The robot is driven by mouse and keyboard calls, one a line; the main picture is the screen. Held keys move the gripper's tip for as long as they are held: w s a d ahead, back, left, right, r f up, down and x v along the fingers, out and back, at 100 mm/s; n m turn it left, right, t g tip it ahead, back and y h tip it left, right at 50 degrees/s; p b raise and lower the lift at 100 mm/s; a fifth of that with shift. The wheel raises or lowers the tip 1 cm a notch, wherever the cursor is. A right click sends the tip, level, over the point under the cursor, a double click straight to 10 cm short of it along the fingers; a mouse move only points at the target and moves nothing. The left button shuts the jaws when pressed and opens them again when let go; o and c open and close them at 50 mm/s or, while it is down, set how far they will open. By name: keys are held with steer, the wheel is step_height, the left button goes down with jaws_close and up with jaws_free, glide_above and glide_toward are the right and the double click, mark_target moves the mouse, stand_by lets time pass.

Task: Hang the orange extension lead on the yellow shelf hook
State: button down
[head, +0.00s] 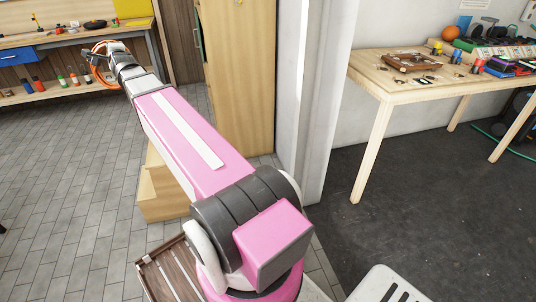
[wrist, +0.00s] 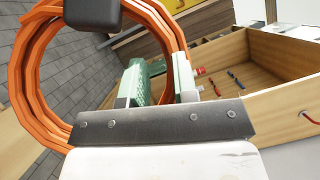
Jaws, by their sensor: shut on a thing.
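The orange extension lead (wrist: 30,75) is a thick coil, large at the left of the wrist view. Its right side passes by the fingertips of my gripper (wrist: 158,80), which is shut on it. In the head view my gripper (head: 108,60) is far off at the upper left, near the workbench, with the orange lead (head: 97,46) a small ring at its end. A black block (wrist: 93,14) covers part of the coil's top in the wrist view. I cannot make out the yellow shelf hook in either view.
A workbench (head: 70,36) with a blue drawer (head: 22,56) and a lower shelf of bottles stands behind my gripper. A tall wooden cabinet (head: 240,85) stands right of my arm. An open wooden box (wrist: 265,60) with tools is right in the wrist view. Another table (head: 440,88) stands far right.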

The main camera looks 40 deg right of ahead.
steer(key=w+d+f+m+g+h, duration=0.1)
steer(key=w+d+f+m+h, duration=0.3)
steer(key=d+f, duration=0.75)
steer(key=w+d+f+m+g+h, duration=0.1)
steer(key=w+d+f+h, duration=0.4)
steer(key=d+f, duration=0.65)
steer(key=s+d+f+m+g+h, duration=0.2)
steer(key=d+f+m+g+h, duration=0.1)
steer(key=d+f, duration=0.75)
steer(key=s+d+f+m+g+h, duration=0.2)
steer(key=d+f+m+g+h, duration=0.1)
steer(key=d+f, duration=0.7)
steer(key=s+d+f+m+g+h, duration=0.1)
steer(key=s+d+f+g, duration=0.3)
steer(key=f, duration=0.6)
steer(key=s+d+f+m+g+h, duration=0.1)
steer(key=s+d+f+m+g, duration=0.3)
steer(key=s+f, duration=0.4)
steer(key=s+d+f+m+g+h, duration=0.1)
steer(key=s+d+f+g, duration=0.4)
steer(key=f, duration=0.9)
steer(key=shift+s+d+m, duration=0.35)
steer(key=shift+s+m, duration=0.55)
